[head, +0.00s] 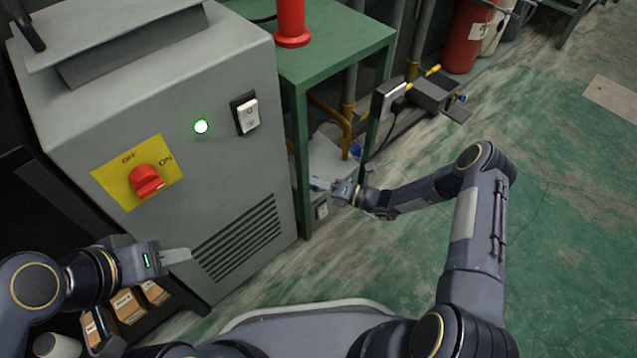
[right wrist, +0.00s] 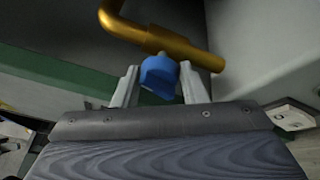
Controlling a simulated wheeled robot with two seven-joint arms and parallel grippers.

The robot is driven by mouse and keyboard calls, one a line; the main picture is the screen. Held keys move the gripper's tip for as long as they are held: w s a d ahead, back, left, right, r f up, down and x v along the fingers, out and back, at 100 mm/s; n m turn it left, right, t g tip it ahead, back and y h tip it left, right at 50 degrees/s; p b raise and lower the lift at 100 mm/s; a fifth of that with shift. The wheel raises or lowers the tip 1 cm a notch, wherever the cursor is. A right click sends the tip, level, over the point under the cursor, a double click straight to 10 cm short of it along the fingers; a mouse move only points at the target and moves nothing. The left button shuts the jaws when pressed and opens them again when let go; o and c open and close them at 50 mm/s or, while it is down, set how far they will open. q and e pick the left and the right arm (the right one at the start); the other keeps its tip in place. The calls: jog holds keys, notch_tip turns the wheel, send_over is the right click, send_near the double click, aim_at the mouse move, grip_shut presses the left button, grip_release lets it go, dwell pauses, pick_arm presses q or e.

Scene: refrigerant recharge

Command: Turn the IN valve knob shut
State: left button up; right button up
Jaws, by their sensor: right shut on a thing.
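A blue valve knob (right wrist: 158,76) sits beside a brass pipe (right wrist: 145,38) in the right wrist view. My right gripper (head: 321,185) is low beside the green stand, and its two fingers are on either side of this knob, shut on it. No lettering shows on the knob, so I cannot read whether it is the IN one. A second blue part (head: 356,150) shows further back in the head view, near a yellow pipe. My left gripper (head: 178,255) is in front of the grey machine's vent slots, apart from it; its finger gap is not visible.
The grey machine (head: 225,85) has a red OFF/ON switch (head: 146,181), a lit green lamp (head: 201,126) and a white rocker switch (head: 247,113). A green stand (head: 340,45) holds a red cylinder (head: 291,20). Open green floor (head: 560,200) lies to the right.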

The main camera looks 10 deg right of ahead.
jog(key=o, duration=0.9)
jog(key=shift+p+v, duration=1.25)
jog(key=shift+v, duration=2.7)
